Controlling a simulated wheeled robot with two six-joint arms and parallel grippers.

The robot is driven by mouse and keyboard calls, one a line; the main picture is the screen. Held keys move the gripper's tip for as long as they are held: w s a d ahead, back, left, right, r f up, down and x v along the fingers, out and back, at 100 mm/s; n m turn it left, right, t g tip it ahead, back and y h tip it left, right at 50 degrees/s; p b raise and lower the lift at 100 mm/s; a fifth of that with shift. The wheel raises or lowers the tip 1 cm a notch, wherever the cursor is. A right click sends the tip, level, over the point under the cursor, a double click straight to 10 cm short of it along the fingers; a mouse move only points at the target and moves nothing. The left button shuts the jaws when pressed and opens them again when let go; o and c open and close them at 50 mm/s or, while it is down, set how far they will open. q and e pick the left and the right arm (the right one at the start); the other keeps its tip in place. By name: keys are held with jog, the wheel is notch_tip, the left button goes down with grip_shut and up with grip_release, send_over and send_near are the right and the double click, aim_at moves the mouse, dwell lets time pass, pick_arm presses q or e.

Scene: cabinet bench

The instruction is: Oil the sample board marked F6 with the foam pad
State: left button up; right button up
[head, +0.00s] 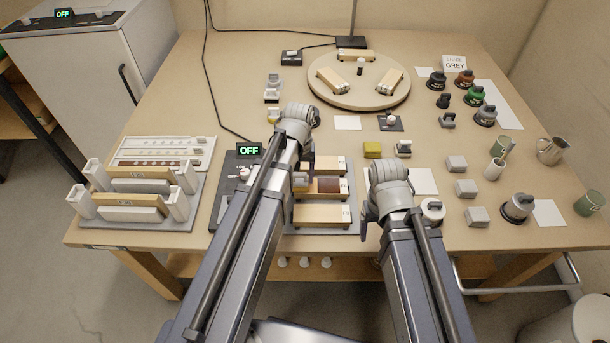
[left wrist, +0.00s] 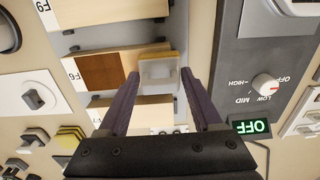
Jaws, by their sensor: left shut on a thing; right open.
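The F6 sample board (left wrist: 82,73) is the middle one of three pale boards on a grey rack; its label shows in the left wrist view. A dark brown stretch covers the part by its label, and the other part is pale. In the head view this dark stretch (head: 328,186) is right of my left gripper (head: 299,179). My left gripper (left wrist: 158,76) is shut on the foam pad (left wrist: 159,69), yellowish with a pale block, over the board's pale end. I cannot tell whether the pad touches the wood. My right gripper (head: 369,211) is open and empty, right of the rack.
A control box (head: 228,180) reading OFF stands left of the rack. A board holder (head: 190,213) is at far left, a turntable (head: 350,97) with boards at the back. Several tins, grey blocks and mugs (head: 588,203) crowd the right side. A yellow block (head: 372,149) lies behind my right gripper.

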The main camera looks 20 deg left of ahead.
aim_at(294, 174)
pick_arm(q)
jog(key=shift+s+a, duration=0.3)
jog(key=shift+a, duration=0.6)
notch_tip(294, 174, up, 6)
jog(key=p, duration=0.6)
pick_arm(e)
notch_tip(294, 174, up, 6)
jog(key=shift+r, duration=0.1)
pick_arm(q)
notch_tip(294, 174, up, 3)
jog(key=p, duration=0.3)
pick_arm(e)
notch_tip(294, 174, up, 3)
jog(key=shift+f, duration=0.1)
pick_arm(q)
jog(key=shift+d+f, duration=0.1)
pick_arm(e)
jog(key=shift+f, duration=0.1)
